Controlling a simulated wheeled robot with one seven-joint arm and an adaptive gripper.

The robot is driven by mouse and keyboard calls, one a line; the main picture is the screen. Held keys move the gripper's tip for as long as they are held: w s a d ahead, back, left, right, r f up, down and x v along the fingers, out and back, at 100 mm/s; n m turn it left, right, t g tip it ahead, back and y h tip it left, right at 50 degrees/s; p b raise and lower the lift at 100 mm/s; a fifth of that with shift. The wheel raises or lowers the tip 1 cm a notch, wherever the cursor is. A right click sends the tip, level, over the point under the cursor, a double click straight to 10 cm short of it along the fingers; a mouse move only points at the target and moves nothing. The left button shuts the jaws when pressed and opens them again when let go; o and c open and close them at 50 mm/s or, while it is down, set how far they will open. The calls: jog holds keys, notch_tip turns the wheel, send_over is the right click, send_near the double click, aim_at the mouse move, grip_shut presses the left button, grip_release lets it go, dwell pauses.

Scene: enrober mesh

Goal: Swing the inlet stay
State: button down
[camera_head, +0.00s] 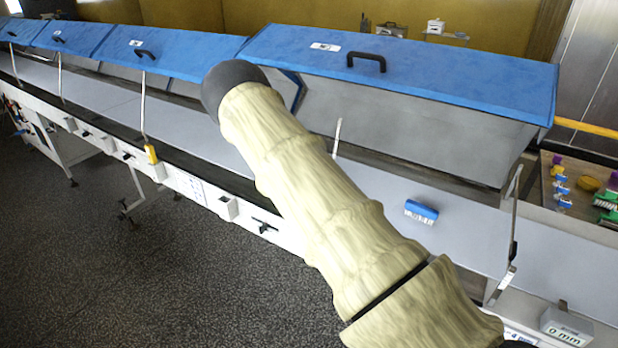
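A slim metal stay (514,225) with a black grip stands nearly upright at the right end of the large blue hood (455,72), its lower end by the belt's front edge. No readable label shows which is the inlet stay. The large hood is raised at its front, with a black handle on top. My arm, in a beige sleeve, crosses the middle. My gripper is not seen.
A grey conveyor belt (385,193) runs under the blue hoods. A grey block marked 0 mm (566,325) sits at lower right. A tray of coloured items (590,213) is at right. The floor (120,270) is open at lower left.

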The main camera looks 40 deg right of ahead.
jog(key=shift+w+r, duration=0.1)
dwell(0.4)
jog(key=c, duration=1.9)
grip_release()
jog(key=o, duration=0.4)
jog(key=shift+w, duration=0.2)
jog(key=shift+f, duration=0.2)
jog(key=shift+s+r, duration=0.1)
jog(key=shift+s, duration=0.05)
jog(key=shift+g, duration=0.3)
jog(key=v, duration=1)
